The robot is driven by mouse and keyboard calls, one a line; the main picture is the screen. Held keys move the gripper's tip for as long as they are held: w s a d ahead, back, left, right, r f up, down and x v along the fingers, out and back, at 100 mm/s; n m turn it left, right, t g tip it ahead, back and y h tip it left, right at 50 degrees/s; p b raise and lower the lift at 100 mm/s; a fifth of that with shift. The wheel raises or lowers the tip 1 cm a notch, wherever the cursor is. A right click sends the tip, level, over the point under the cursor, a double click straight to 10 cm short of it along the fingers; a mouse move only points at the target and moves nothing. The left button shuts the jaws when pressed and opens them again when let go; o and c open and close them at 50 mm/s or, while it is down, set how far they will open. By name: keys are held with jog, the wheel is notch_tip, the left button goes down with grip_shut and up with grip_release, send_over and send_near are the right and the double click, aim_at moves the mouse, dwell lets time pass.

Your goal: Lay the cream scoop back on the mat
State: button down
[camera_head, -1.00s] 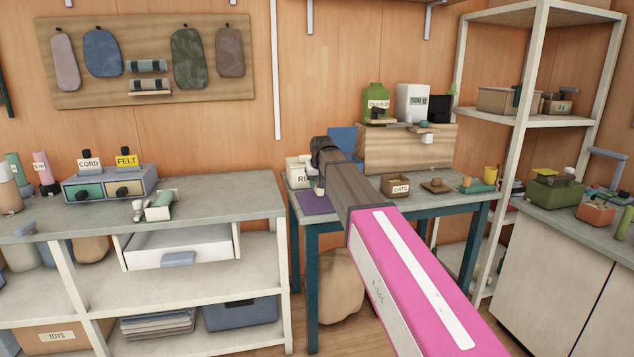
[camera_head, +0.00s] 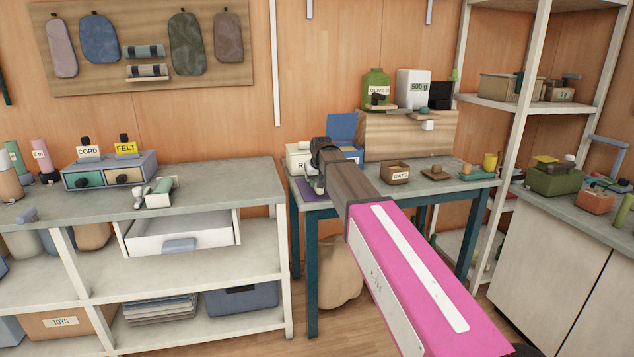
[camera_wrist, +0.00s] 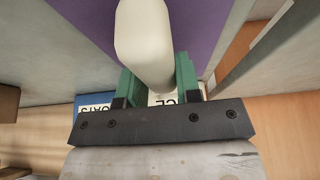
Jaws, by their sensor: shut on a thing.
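The cream scoop (camera_wrist: 145,40) is between the green fingers of my gripper (camera_wrist: 160,85) in the wrist view, and the gripper is shut on it. The purple mat (camera_wrist: 203,30) lies behind the scoop there. I cannot tell whether the scoop touches the mat. In the head view the mat (camera_head: 302,197) shows on the left end of the teal-legged table, partly covered by my gripper (camera_head: 316,187). The scoop is too small and hidden to make out clearly in that view.
A white labelled bin (camera_head: 298,158) and a blue bin (camera_head: 342,127) stand right behind the mat. A grey-topped bench (camera_head: 235,185) with an open drawer (camera_head: 182,238) is at left.

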jog(key=shift+f, duration=0.45)
dwell(0.4)
jog(key=c, duration=0.7)
grip_release()
jog(key=shift+c, duration=0.2)
jog(key=v, duration=1)
jog(key=shift+s+d+r, duration=0.1)
jog(key=shift+s+r, duration=0.05)
jog(key=shift+r, duration=0.2)
